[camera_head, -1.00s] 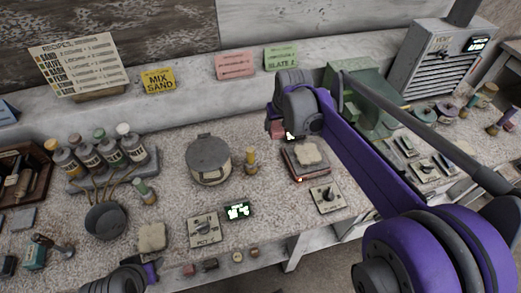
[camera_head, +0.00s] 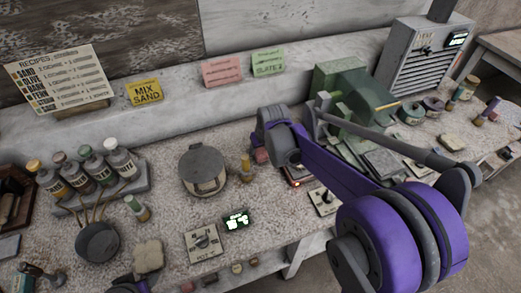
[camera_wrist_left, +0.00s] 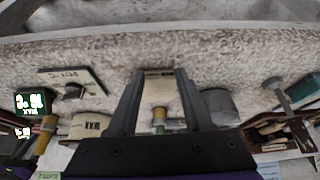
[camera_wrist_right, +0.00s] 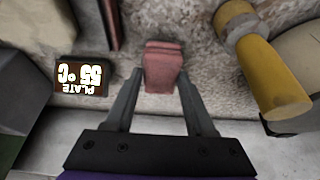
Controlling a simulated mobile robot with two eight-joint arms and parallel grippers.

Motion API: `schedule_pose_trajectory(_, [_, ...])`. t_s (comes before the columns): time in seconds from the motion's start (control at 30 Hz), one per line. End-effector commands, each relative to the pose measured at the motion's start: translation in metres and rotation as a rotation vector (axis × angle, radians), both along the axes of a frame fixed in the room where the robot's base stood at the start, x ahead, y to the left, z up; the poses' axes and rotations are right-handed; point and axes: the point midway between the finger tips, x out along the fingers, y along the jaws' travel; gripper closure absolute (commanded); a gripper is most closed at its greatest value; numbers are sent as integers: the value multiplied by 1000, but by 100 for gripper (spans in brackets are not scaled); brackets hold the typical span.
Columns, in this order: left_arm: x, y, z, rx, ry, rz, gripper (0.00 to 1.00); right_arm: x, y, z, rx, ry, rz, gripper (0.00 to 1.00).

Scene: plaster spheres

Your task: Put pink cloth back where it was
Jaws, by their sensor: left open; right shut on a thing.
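The pink cloth (camera_wrist_right: 163,66) is a small folded block between the fingertips of my right gripper (camera_wrist_right: 162,78) in the right wrist view. The gripper is shut on it.
A lidded pot (camera_head: 203,172) stands left of the bottle. A cream pad (camera_head: 148,256) lies at the front left. A green machine (camera_head: 350,100) stands behind my right arm.

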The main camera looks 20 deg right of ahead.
Motion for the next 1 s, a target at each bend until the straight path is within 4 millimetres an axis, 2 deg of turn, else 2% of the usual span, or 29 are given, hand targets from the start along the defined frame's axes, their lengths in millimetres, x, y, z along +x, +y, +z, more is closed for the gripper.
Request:
schedule_pose_trajectory(0.1, [0,0,-1,0,0,0,50,0,0,-9,0,0,0,90])
schedule_pose_trajectory(0.47, [-1,0,-5,0,2,0,50,0,0,-13,0,0,0,90])
schedule_pose_trajectory(0.5, [-1,0,-4,0,2,0,50,0,0,-12,0,0,0,38])
schedule_pose_trajectory(0.63, [-1,0,-3,0,1,0,50,0,0,-11,0,0,0,15])
schedule_pose_trajectory(1.0, [0,0,1,0,0,0,50,0,0,-5,0,-1,0,15])
